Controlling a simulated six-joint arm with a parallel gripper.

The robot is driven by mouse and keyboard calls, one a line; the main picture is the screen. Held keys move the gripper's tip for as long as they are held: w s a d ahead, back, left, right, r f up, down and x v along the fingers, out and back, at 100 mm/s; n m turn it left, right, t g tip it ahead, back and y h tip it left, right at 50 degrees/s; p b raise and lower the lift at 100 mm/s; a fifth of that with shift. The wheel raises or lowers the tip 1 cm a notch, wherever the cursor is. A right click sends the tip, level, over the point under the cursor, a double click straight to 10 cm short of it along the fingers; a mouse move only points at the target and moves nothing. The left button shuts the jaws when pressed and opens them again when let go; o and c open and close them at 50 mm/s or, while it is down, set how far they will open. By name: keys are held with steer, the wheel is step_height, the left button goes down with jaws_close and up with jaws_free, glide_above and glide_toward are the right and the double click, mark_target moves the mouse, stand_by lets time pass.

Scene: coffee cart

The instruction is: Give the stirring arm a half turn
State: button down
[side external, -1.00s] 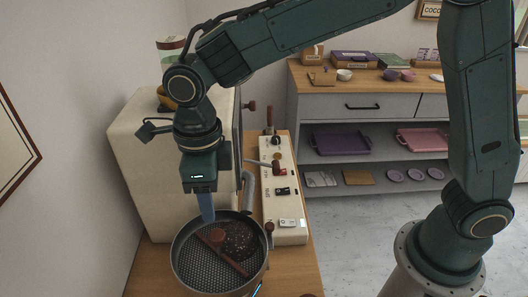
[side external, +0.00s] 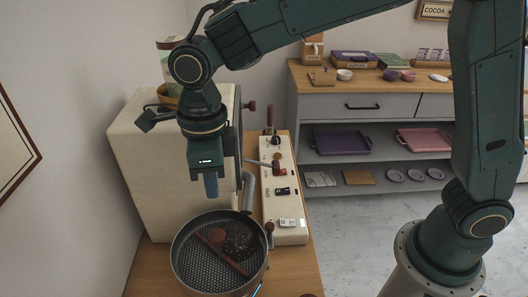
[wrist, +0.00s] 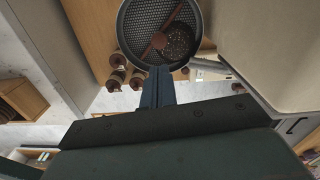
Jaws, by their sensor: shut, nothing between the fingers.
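The stirring arm (side external: 229,257) is a thin reddish-brown bar lying across a round dark cooling tray (side external: 178,270) with a perforated floor. In the side view it runs from upper left to lower right, with a round brown hub (side external: 217,236) on it. Dark beans (side external: 240,240) lie in a heap at the tray's upper right. The bar also shows in the wrist view (wrist: 168,22). My gripper (side external: 211,194) is shut and empty, pointing down above the tray's back rim, apart from the bar. Its shut fingers also show in the wrist view (wrist: 158,72).
A cream roaster body (side external: 165,180) stands behind the tray, with a grey pipe (side external: 247,190) beside it. A cream control panel (side external: 284,205) with knobs and levers lies to the right. A shelf unit (side external: 370,104) stands farther back.

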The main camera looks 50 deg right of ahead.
mark_target(219, 245)
steer(key=s+d+f+n+y, duration=0.2)
steer(key=s+d+f+n, duration=0.2)
steer(key=f+n, duration=0.3)
steer(key=shift+s+d+f+n, duration=0.2)
steer(key=shift+s+f+n, duration=0.2)
steer(key=shift+s+f, duration=0.35)
steer(key=shift+a+f, duration=0.4)
steer(key=shift+f, duration=1.2)
steer(key=shift+a+f, duration=0.35)
steer(key=shift+f, duration=1.3)
steer(key=shift+a+f, duration=0.4)
steer(key=shift+f, duration=1.2)
